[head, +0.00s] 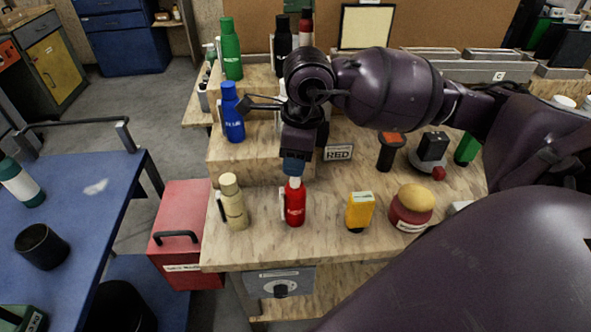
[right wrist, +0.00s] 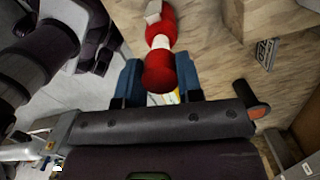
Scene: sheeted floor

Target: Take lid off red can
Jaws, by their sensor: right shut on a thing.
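The red can (head: 294,207) stands upright on the wooden bench, below my right gripper (head: 294,166). Its pale neck shows at the top. In the right wrist view, a red lid (right wrist: 159,73) sits between the two blue fingers of my right gripper (right wrist: 162,85), which is shut on it. A white neck shows between the lid and the red can body (right wrist: 160,22). I cannot tell whether the lid still touches the neck. In the head view the fingers mostly hide the lid. My left gripper is in neither view.
A RED sign (head: 338,153) is behind. A blue bottle (head: 232,114) stands on the raised step (head: 255,157).

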